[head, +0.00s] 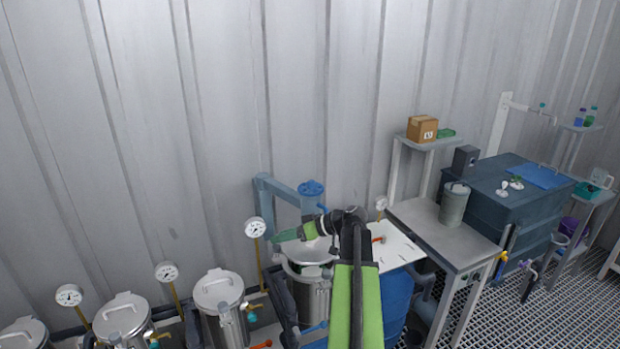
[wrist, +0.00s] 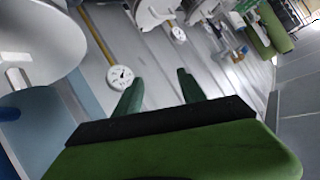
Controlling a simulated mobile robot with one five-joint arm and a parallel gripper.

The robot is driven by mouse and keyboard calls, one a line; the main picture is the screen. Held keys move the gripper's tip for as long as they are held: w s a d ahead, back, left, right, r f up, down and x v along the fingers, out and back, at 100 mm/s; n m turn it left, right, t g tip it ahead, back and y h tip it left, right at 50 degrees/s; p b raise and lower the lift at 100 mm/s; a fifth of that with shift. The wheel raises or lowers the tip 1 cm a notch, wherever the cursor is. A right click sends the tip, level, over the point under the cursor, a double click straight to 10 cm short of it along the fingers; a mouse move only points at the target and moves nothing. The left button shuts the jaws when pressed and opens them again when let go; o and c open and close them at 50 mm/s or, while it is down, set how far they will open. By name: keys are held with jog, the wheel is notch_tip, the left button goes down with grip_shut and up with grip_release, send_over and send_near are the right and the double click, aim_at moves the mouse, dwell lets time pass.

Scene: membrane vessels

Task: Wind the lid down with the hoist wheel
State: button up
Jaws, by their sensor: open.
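The blue hoist wheel (head: 312,188) sits on top of a blue upright cylinder beside the wall, on the blue hoist arm (head: 281,193). A pale round lid (head: 309,254) shows below it, over the open steel vessel (head: 311,297); my arm partly hides it, and its gap to the rim cannot be told. My gripper (head: 277,236) is left of and below the wheel, apart from it, pointing left. In the wrist view my gripper (wrist: 160,88) is open with nothing between its green fingers. A grey metal disc, probably the lid (wrist: 40,45), fills the upper left there.
A pressure gauge (head: 255,228) stands close to my gripper's left; it also shows in the wrist view (wrist: 120,77). Several closed steel vessels (head: 218,292) line the lower left. A white board (head: 396,249) and a metal bench (head: 445,232) are at the right.

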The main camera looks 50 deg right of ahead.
jog(key=s+d+r+t+h, duration=0.1)
jog(key=s+d+r+t, duration=0.3)
jog(key=d, duration=0.5)
jog(key=t+h, duration=0.2)
jog(key=t, duration=0.1)
send_near(314, 184)
jog(key=x, duration=1.1)
jog(key=shift+w+d+p, duration=0.1)
jog(key=shift+w+p, duration=0.15)
jog(key=shift+p, duration=0.1)
jog(key=shift+c, duration=0.5)
grip_shut()
